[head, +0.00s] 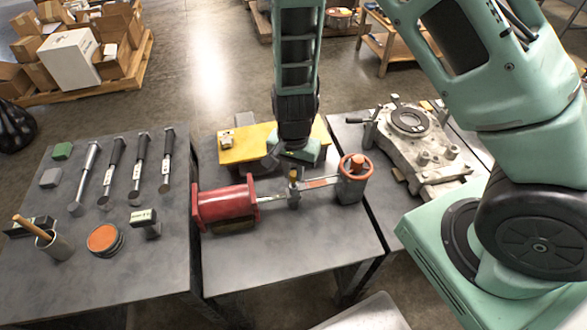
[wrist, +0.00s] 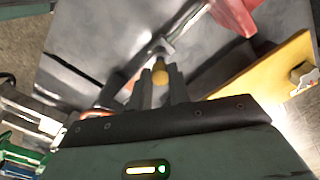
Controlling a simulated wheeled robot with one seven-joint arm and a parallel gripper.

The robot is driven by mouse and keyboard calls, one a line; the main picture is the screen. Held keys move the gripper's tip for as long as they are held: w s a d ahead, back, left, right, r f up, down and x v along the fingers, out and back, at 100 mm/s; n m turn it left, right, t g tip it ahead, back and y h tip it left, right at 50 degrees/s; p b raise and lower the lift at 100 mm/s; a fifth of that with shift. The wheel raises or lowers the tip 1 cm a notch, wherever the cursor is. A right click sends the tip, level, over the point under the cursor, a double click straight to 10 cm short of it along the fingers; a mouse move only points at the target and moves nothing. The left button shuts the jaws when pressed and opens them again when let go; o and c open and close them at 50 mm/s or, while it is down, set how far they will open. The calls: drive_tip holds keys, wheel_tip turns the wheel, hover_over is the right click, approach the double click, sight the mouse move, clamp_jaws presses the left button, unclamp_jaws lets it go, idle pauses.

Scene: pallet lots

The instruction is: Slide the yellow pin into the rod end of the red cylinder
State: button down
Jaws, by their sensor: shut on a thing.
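The red cylinder (head: 224,203) lies on the middle table, its grey rod pointing right to the rod end (head: 294,197). It shows at the top right of the wrist view (wrist: 236,14). The yellow pin (head: 293,175) stands about upright over the rod end; whether its tip is inside the hole I cannot tell. In the wrist view, the pin's round yellow head (wrist: 160,73) sits between the fingers of my gripper (wrist: 160,82), which is shut on it. My wrist partly hides the gripper in the head view.
A grey stand with an orange handwheel (head: 355,166) is just right of the rod end. A yellow plate (head: 250,146) lies behind the cylinder. The left table holds several tools and an orange-topped tin (head: 103,238). A grey casting (head: 415,150) sits at right. The front of the middle table is clear.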

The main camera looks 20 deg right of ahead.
sight(294, 174)
drive_tip(key=shift+f+b, duration=0.9)
drive_tip(key=shift+f, duration=0.45)
drive_tip(key=c, duration=1.2)
unclamp_jaws()
drive_tip(key=shift+c, duration=0.2)
drive_tip(key=shift+r, duration=0.1)
wheel_tip(294, 174, up, 17)
drive_tip(key=p, duration=0.3)
drive_tip(key=shift+r+p, duration=0.2)
drive_tip(key=shift+p, duration=0.1)
drive_tip(key=s+a+r+n, duration=0.3)
drive_tip(key=s+r+n, duration=0.2)
drive_tip(key=s+n, duration=0.3)
drive_tip(key=s+a+r+n, duration=0.3)
drive_tip(key=s+r+n, duration=0.1)
drive_tip(key=s+n, duration=0.4)
drive_tip(key=s, duration=0.2)
drive_tip(key=shift+s+r+n+y, duration=0.3)
drive_tip(key=shift+s+r, duration=0.05)
drive_tip(key=shift+r, duration=0.05)
